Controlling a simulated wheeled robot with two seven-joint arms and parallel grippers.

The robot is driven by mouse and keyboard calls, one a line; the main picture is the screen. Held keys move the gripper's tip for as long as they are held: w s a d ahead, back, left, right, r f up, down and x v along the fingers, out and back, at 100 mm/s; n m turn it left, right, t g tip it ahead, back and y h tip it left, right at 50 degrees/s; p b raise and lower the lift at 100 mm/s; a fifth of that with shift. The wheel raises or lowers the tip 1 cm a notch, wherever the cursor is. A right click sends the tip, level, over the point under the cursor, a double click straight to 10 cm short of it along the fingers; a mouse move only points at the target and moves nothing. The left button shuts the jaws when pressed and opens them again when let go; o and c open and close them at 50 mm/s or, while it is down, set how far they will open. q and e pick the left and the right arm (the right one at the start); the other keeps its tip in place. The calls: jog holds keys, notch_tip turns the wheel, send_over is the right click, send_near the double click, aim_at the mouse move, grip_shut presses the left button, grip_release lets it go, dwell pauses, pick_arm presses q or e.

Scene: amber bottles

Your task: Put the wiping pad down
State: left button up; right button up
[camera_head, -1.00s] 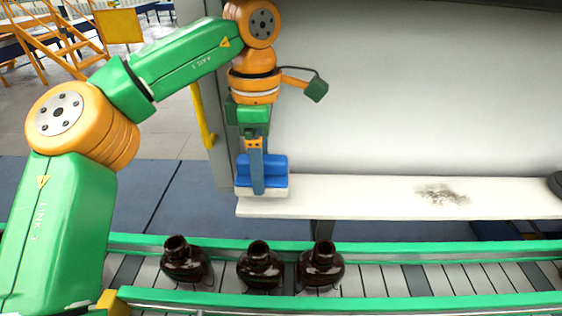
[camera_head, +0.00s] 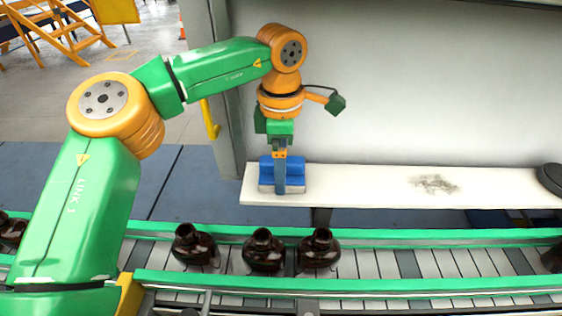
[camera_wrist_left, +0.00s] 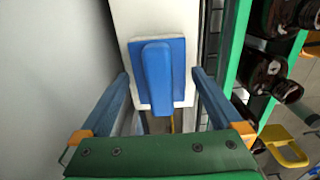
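The wiping pad (camera_head: 267,172), a blue block with a blue handle on a pale base, sits on the white shelf (camera_head: 350,182) near its left end. In the left wrist view the pad (camera_wrist_left: 157,75) lies flat on the shelf, its handle between my fingers. My left gripper (camera_head: 281,188) points down over the pad, one finger hiding part of it. In the left wrist view the left gripper (camera_wrist_left: 160,80) is open, with a gap on both sides of the handle. My right gripper is not in view.
A dark smudge (camera_head: 433,184) marks the shelf to the right, with bare shelf between. A dark round object (camera_head: 551,178) is at the shelf's right end. Several amber bottles (camera_head: 264,250) stand on the conveyor (camera_head: 400,265) in front. A pale wall panel (camera_head: 400,90) rises behind.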

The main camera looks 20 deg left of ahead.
pick_arm(q)
jog(key=r, duration=0.7)
jog(key=shift+s+a, duration=0.2)
jog(key=shift+s, duration=0.15)
jog(key=shift+w+f, duration=0.1)
